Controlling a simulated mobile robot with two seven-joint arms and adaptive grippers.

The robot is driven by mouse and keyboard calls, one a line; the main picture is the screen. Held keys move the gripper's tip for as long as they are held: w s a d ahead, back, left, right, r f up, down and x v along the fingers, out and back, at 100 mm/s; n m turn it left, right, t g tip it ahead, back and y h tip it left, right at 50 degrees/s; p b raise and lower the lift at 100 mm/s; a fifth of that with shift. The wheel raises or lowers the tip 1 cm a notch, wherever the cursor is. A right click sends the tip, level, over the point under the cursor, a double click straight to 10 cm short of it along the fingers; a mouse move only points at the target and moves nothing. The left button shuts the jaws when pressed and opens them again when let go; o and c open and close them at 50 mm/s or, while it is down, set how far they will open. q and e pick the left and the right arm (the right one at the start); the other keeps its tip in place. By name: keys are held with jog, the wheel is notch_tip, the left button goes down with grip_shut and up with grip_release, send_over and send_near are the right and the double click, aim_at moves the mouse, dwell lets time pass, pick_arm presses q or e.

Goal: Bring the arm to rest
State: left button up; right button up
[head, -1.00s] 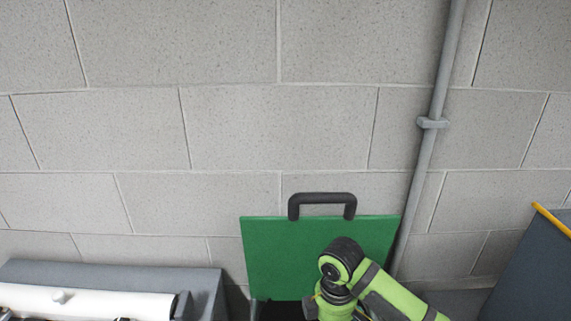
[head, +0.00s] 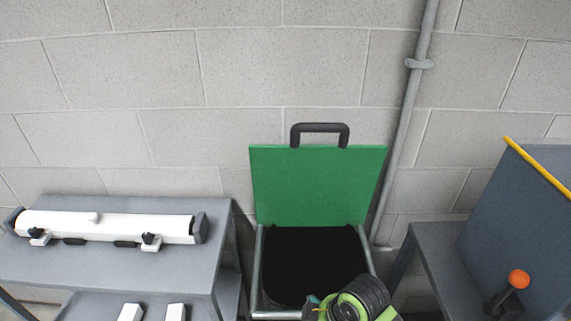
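My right arm, green and black, comes in at the bottom of the head view, in front of the bin's lower right corner. Its gripper (head: 318,309) shows only in part at the bottom edge, so I cannot tell whether it is open or shut. The bin (head: 262,278) has a dark interior, and its green lid (head: 318,188) with a black handle (head: 320,128) stands raised against the wall. My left gripper is not in view.
On the left, a grey bench (head: 70,205) bears a white cylinder (head: 110,226) in clamps, with white blocks (head: 131,312) lower down. On the right stand a grey table (head: 436,240), an orange-knobbed lever (head: 518,279) and a dark panel (head: 530,210). A pipe (head: 408,130) runs down the wall.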

jog(key=s+d+m+t+h, duration=0.2)
jog(key=s+d+m+h, duration=0.1)
jog(key=s+d+m, duration=0.8)
jog(key=s+d+f+n+g, duration=0.1)
jog(key=s+f, duration=0.1)
jog(key=f, duration=1)
jog(key=s+d+f+n+g, duration=0.1)
jog(key=f+n, duration=0.1)
jog(key=f, duration=1)
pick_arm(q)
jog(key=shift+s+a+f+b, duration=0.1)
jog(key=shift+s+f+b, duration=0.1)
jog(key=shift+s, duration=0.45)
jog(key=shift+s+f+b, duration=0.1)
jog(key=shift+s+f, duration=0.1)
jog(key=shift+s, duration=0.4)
pick_arm(e)
jog(key=s+d+f, duration=0.2)
jog(key=s+f, duration=1.2)
jog(key=s, duration=0.2)
jog(key=shift+s+d+f+g, duration=0.2)
jog(key=shift+d+f+g, duration=0.05)
jog(key=shift+f+g, duration=0.15)
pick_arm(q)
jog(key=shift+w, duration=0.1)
